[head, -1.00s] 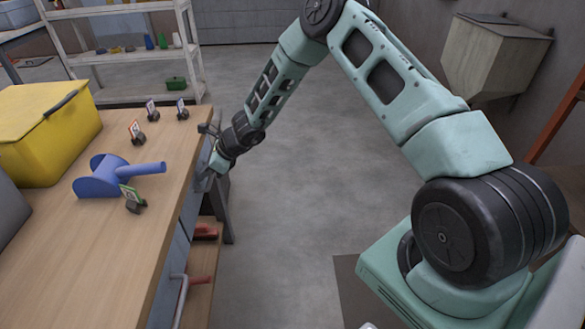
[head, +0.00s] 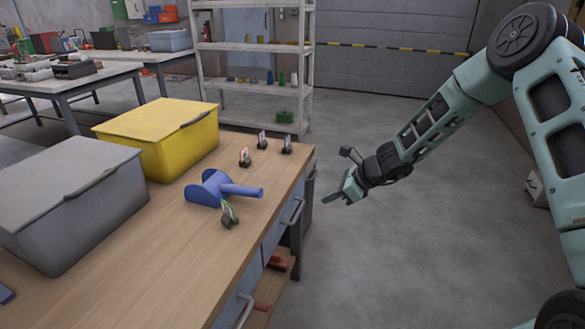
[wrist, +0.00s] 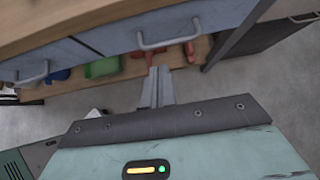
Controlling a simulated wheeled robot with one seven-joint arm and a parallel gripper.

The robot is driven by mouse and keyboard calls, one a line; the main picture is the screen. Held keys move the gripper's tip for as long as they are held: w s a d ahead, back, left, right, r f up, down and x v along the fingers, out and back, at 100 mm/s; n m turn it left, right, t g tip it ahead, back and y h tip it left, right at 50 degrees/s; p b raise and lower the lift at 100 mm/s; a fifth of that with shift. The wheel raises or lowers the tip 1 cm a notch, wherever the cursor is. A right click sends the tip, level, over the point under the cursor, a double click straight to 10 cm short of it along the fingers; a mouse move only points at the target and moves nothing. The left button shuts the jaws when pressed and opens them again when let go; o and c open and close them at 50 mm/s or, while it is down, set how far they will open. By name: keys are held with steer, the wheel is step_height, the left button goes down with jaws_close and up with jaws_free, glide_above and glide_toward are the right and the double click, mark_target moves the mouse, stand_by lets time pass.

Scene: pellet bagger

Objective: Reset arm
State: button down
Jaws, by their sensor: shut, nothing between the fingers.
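My gripper (head: 334,197) is at the end of my outstretched arm, off the right edge of the workbench and about level with its top in the head view. Its fingers (wrist: 156,88) are together and empty in the wrist view, pointing toward the bench's drawer front (wrist: 110,38). A gap of air shows between my gripper and the bench in the head view.
The wooden workbench (head: 150,270) holds a yellow bin (head: 170,150), a grey bin (head: 65,210), a blue scoop (head: 212,190) and several small card holders (head: 230,214). Drawer handles (head: 292,212) stick out near my gripper. Open floor (head: 400,240) lies to the right.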

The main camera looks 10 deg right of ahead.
steer(key=s+a+r+n+g+p, duration=0.3)
steer(key=s+a+r+n+g, duration=0.2)
steer(key=s+a+r+n, duration=1)
steer(key=s+d+r+n+h+p, duration=0.1)
steer(key=s+r+n+h+p, duration=0.1)
steer(key=s+n, duration=0.6)
steer(key=s+d+r+n+h+p, duration=0.1)
steer(key=s+r+n+h, duration=0.3)
steer(key=s+n, duration=0.5)
steer(key=s+r, duration=0.2)
steer(key=s, duration=0.4)
steer(key=shift+s+d+r+h+p, duration=0.2)
steer(key=shift+s+d+h+p, duration=0.1)
steer(key=shift+d+h+p, duration=0.1)
